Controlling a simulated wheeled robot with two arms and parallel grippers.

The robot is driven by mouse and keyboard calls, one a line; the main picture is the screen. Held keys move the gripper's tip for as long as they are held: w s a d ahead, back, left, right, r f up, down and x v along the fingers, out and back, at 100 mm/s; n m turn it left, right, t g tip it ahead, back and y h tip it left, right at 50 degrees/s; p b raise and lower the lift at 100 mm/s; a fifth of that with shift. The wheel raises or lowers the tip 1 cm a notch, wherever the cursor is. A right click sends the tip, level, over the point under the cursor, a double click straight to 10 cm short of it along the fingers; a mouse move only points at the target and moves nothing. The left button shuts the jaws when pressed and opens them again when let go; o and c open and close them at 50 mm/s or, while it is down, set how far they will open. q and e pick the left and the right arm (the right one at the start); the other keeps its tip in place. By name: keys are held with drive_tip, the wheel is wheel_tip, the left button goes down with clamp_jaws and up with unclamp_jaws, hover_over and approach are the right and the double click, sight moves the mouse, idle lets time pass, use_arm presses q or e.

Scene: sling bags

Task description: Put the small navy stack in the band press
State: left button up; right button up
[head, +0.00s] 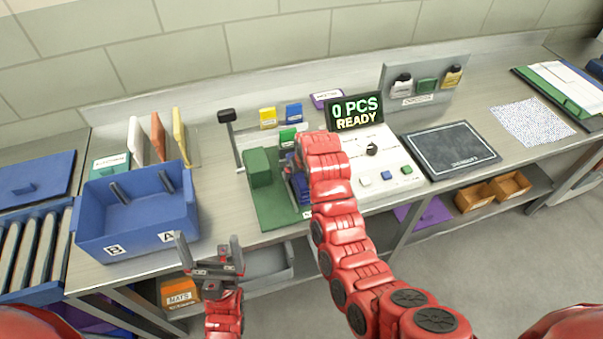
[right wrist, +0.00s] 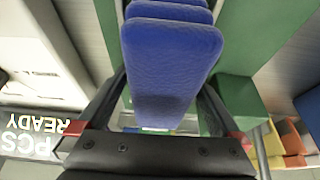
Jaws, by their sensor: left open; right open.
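The navy stack (head: 300,187) shows mostly behind my right arm, at the right side of the green press base (head: 272,214). In the right wrist view the stack (right wrist: 172,60) is several rounded navy pieces layered together, with green press parts on both sides. My right gripper (head: 302,168) is over the stack, its fingers open on either side of it; its fingertips are hidden in the head view. The press has a green block (head: 260,167) and a black-knobbed lever (head: 227,116). My left gripper (head: 209,250) is open and empty, in front of the bench edge.
A blue bin (head: 137,229) stands left of the press. A white control panel (head: 378,160) with a display reading "0 PCS READY" (head: 355,112) stands right of it. A dark mat (head: 450,150) lies farther right. Small yellow and blue blocks stand behind.

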drive_tip(key=b+v, duration=0.1)
drive_tip(key=v, duration=0.4)
drive_tip(key=shift+r+b, duration=0.25)
drive_tip(key=shift+b, duration=0.1)
drive_tip(key=p+v, duration=0.3)
drive_tip(key=v, duration=0.2)
drive_tip(key=shift+p, duration=0.4)
drive_tip(key=shift+s+d+r+p, duration=0.1)
drive_tip(key=shift+s+r+p, duration=0.25)
drive_tip(key=shift+r+p, duration=0.15)
drive_tip(key=shift+w, duration=0.1)
